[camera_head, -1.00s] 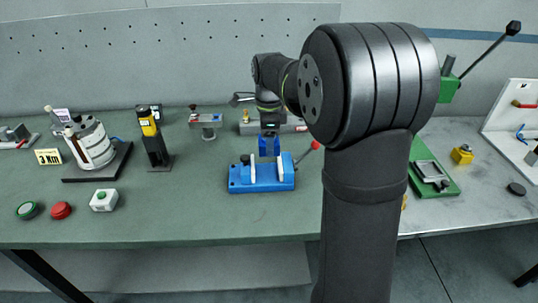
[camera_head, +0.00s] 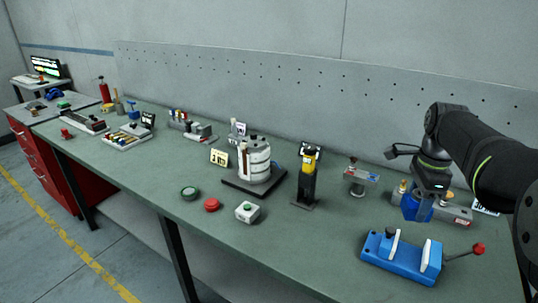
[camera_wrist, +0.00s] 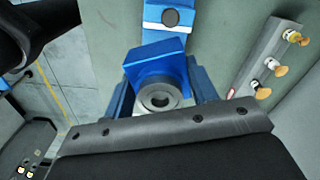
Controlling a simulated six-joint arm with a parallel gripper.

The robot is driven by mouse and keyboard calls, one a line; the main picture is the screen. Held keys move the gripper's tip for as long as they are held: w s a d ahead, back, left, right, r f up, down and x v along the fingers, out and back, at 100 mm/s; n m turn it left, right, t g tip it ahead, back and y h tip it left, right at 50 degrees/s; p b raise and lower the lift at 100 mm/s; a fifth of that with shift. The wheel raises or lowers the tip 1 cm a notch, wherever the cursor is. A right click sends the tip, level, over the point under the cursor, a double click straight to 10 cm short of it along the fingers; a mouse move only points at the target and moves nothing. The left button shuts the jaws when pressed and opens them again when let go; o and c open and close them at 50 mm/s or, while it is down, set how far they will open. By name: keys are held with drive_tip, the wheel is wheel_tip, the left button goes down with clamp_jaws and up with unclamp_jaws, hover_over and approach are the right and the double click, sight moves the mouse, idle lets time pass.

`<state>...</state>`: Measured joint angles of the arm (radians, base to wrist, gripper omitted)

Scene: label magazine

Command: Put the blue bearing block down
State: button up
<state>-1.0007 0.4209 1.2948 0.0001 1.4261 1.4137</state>
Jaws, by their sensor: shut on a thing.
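The blue bearing block (camera_wrist: 152,66) is between the fingers of my gripper (camera_wrist: 160,88) in the wrist view. It has a grey ring with a round hole on the side toward the camera. In the head view my gripper (camera_head: 417,212) points down at the right of the bench, with blue between its fingers. There, block and fingers cannot be told apart clearly. The gripper appears above the bench, behind a blue clamp fixture (camera_head: 388,262) with white jaws and a red-knobbed lever. Whether the block touches anything beneath is hidden.
A grey rail with brass knobs (camera_wrist: 262,62) lies close to the gripper's right in the wrist view. In the head view a black-and-yellow device (camera_head: 306,182), a white stacked cylinder (camera_head: 256,163) and push buttons (camera_head: 211,205) stand further left. Green bench top (camera_head: 310,240) is clear in front.

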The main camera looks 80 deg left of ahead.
drive_tip(key=s+a+f+n, duration=0.2)
drive_tip(key=s+f+n, duration=0.4)
drive_tip(key=s+n, duration=0.5)
drive_tip(key=n, duration=0.3)
hover_over(316, 249)
wheel_tip(316, 249, down, 8)
drive_tip(key=shift+d+f, duration=0.1)
drive_tip(key=shift+d, duration=0.05)
drive_tip(key=shift+f, duration=2.05)
drive_tip(key=shift+f, duration=0.15)
drive_tip(key=o, duration=1.3)
